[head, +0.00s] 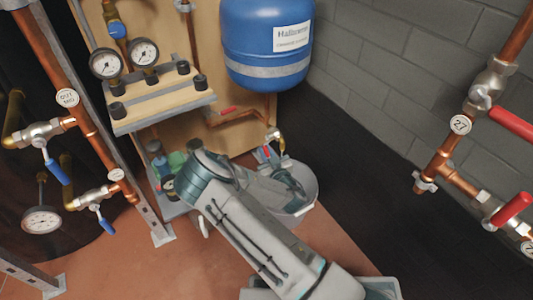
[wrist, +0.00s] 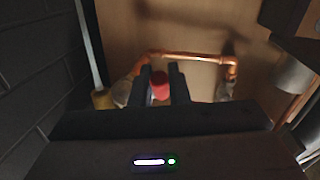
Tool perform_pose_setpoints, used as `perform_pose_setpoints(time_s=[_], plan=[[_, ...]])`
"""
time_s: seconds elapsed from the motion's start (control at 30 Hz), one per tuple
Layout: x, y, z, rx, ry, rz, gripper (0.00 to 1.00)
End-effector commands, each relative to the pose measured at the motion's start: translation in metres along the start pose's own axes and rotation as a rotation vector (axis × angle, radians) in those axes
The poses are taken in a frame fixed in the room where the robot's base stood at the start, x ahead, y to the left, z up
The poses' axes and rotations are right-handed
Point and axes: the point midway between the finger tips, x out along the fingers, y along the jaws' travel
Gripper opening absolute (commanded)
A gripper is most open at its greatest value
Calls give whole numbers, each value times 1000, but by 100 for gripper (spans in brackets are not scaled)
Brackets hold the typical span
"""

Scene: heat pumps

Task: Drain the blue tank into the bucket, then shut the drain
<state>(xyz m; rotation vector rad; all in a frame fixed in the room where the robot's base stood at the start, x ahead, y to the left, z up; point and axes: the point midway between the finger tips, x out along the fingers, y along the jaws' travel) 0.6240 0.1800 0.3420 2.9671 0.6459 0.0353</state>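The blue tank (head: 268,40) with a white label hangs on the wooden panel. A copper pipe runs below it, also in the wrist view (wrist: 190,56), to a brass drain valve (head: 275,137). My gripper (head: 267,156) is just below the drain valve, over the bucket. In the wrist view my gripper (wrist: 162,86) has its fingers apart, with a red handle (wrist: 160,84) between them. I cannot tell whether they touch it. The bucket's contents and any flow are hidden.
Gauges (head: 106,63) on a wooden shelf (head: 160,103) stand left of the tank. Copper pipes with blue-handled valves (head: 57,171) are at far left, and red-handled valves (head: 510,122) at right. A grey block wall (head: 420,70) is behind. Dark floor right of the bucket is clear.

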Motion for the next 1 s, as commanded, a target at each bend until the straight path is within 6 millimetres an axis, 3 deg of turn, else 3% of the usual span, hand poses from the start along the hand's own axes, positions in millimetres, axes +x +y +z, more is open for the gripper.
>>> perform_pose_setpoints(time_s=[0.47, 1.0], plan=[[-5, 2, -11, -12, -102, -10, 0], [-17, 5, -27, -75, -468, -53, 0]])
